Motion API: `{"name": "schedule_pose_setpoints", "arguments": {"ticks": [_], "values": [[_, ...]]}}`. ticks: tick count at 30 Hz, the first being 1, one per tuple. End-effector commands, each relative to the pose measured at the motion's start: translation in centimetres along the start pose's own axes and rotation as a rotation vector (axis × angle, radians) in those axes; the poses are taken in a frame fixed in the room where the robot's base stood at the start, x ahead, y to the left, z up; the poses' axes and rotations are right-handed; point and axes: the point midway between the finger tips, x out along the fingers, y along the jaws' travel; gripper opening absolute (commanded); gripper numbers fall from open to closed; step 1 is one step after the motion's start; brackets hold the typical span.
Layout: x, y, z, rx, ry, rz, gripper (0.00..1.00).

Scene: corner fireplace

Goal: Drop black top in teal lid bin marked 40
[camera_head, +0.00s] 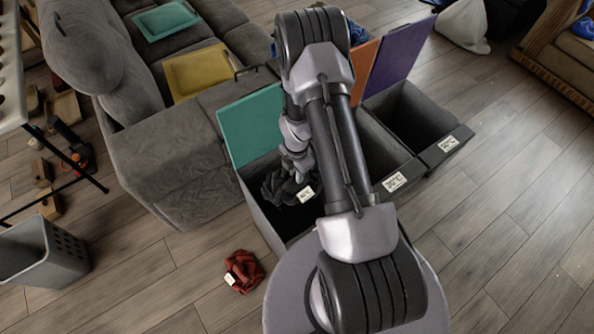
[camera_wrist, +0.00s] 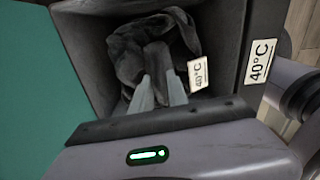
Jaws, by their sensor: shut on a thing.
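The black top (camera_head: 280,188) hangs crumpled from my gripper (camera_head: 294,172), at the mouth of the bin with the raised teal lid (camera_head: 252,122). In the wrist view the black top (camera_wrist: 130,52) lies between the two grey fingertips (camera_wrist: 160,88), which are shut on it. Its white 40°C tag (camera_wrist: 198,74) hangs at the right. The grey bin (camera_wrist: 228,35) surrounds the cloth on several sides, and a 40°C label (camera_wrist: 260,61) is on its wall. The teal lid (camera_wrist: 35,95) fills the left of the wrist view. I cannot tell whether the cloth touches the bin floor.
Bins with an orange lid (camera_head: 364,68) and a purple lid (camera_head: 398,55) stand to the right, partly behind my arm. A red garment (camera_head: 243,271) lies on the floor. A grey sofa (camera_head: 175,165) stands behind left; a grey basket (camera_head: 45,257) is at far left.

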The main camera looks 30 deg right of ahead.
Motion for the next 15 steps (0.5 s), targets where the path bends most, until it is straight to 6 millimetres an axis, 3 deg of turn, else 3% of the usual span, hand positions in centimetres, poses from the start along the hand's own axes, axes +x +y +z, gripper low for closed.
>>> {"name": "schedule_pose_setpoints", "arguments": {"ticks": [1, 4, 13, 14, 15], "values": [[1.7, 0.0, 0.0, 0.000, 0.000, -0.001, 0.00], [3.0, 0.0, 0.0, 0.000, 0.000, -0.001, 0.00], [3.1, 0.0, 0.0, 0.000, 0.000, 0.001, 0.00], [3.1, 0.0, 0.0, 0.000, 0.000, 0.001, 0.23], [3.1, 0.0, 0.0, 0.000, 0.000, 0.001, 0.31]]}}
